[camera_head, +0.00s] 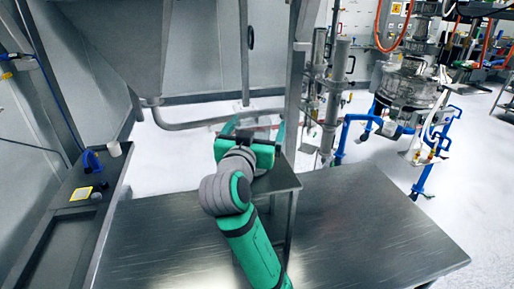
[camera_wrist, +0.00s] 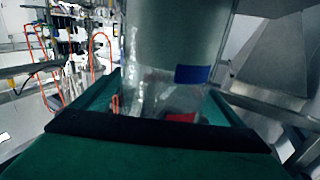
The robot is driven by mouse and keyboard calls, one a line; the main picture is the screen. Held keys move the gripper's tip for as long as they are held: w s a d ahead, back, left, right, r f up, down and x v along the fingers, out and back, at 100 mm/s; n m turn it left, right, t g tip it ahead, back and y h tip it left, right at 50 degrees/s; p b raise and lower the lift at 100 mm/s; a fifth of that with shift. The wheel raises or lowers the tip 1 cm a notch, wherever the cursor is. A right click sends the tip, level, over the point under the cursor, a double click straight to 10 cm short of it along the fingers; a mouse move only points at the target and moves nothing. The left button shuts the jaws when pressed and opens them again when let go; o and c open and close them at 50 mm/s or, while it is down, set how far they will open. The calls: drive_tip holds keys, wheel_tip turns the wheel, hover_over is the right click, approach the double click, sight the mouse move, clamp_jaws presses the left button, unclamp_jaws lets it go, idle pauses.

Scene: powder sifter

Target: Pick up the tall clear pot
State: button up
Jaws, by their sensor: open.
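A tall clear pot (camera_wrist: 155,95) fills the middle of the wrist view, with a blue patch and a red patch on its right side. Its upper part looks grey-green and runs out of the top of the picture. My gripper (camera_wrist: 160,108) is open, with one green finger on each side of the pot. I cannot tell whether either finger touches it. The pot's lower end is hidden behind my gripper's body. In the head view my gripper (camera_head: 253,130) is above the far end of a small raised metal shelf (camera_head: 277,178), and I cannot make out the pot there.
A steel table (camera_head: 370,225) with a mostly bare top lies below my arm. A metal post and pipes (camera_head: 330,100) stand close to the right of my gripper. A horizontal grey pipe (camera_head: 190,123) runs behind it. A side bench (camera_head: 75,205) with a white cup (camera_head: 114,149) is at the left.

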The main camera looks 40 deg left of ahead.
drive_tip(key=shift+s, duration=0.1)
drive_tip(key=c, duration=0.7)
drive_tip(key=shift+s+a, duration=0.15)
drive_tip(key=shift+s, duration=0.05)
drive_tip(key=c, duration=0.7)
drive_tip(key=shift+r, duration=0.1)
